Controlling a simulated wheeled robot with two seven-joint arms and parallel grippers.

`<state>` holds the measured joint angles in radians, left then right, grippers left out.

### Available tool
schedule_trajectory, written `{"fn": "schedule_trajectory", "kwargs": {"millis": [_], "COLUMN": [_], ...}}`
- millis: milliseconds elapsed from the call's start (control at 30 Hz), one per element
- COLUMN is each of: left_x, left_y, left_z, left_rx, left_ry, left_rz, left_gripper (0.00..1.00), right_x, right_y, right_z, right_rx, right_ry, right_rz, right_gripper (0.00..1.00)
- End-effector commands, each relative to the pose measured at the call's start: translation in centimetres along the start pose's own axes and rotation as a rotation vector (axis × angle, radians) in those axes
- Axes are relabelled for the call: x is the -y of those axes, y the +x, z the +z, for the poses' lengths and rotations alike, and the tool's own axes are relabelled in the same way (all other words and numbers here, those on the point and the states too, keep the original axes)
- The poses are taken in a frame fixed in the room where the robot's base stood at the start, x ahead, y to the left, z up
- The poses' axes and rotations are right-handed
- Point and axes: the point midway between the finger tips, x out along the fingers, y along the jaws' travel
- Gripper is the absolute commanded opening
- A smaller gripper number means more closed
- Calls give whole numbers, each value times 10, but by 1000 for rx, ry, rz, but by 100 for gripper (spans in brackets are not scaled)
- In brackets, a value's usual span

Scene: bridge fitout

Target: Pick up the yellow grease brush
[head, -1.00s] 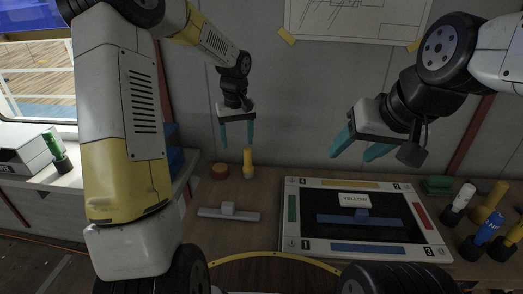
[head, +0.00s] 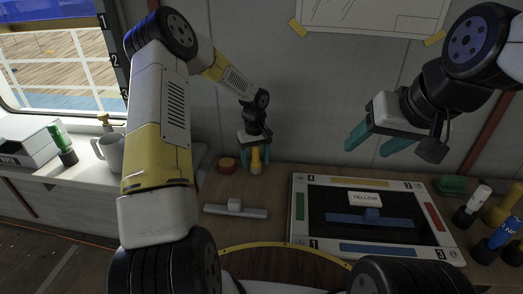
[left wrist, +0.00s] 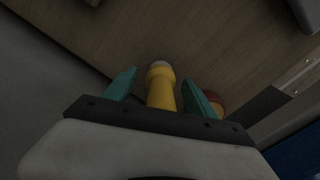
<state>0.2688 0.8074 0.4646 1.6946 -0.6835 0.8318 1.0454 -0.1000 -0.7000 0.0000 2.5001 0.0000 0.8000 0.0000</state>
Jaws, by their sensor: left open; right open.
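The yellow grease brush (head: 255,158) stands upright near the back of the brown table, by the wall. My left gripper (head: 254,161) is lowered around it, open, with one teal finger on each side. In the left wrist view, the brush (left wrist: 161,92) lies between the open fingers (left wrist: 163,80), with gaps visible on both sides. Its pale end shows there. My right gripper (head: 373,144) is open and empty, raised over the back of the table in front of the wall.
A round reddish-brown item (head: 227,165) sits just left of the brush. A framed black board (head: 340,233) fills the table's middle right. Several bottle-like items, including a blue one (head: 492,237), stand at far right.

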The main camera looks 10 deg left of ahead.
Motion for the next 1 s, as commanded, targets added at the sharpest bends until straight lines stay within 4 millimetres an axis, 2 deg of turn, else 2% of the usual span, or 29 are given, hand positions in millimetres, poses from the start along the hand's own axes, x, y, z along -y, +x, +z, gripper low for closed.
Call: {"fn": "schedule_trajectory", "kwargs": {"millis": [233, 567, 833, 1000], "left_x": [0, 0, 0, 0], "left_y": [2, 2, 0, -9], "left_z": [0, 0, 0, -1], "left_rx": [-1, 0, -1, -3], "left_ry": [0, 0, 0, 0], "left_rz": [0, 0, 0, 1], "left_gripper": [65, 0, 0, 0], "right_x": [0, 0, 0, 0], "right_y": [0, 0, 0, 0], "right_z": [0, 0, 0, 0], "right_rx": [0, 0, 0, 0], "right_ry": [0, 0, 0, 0], "right_rz": [0, 0, 0, 0], "right_gripper": [58, 58, 58, 58]}}
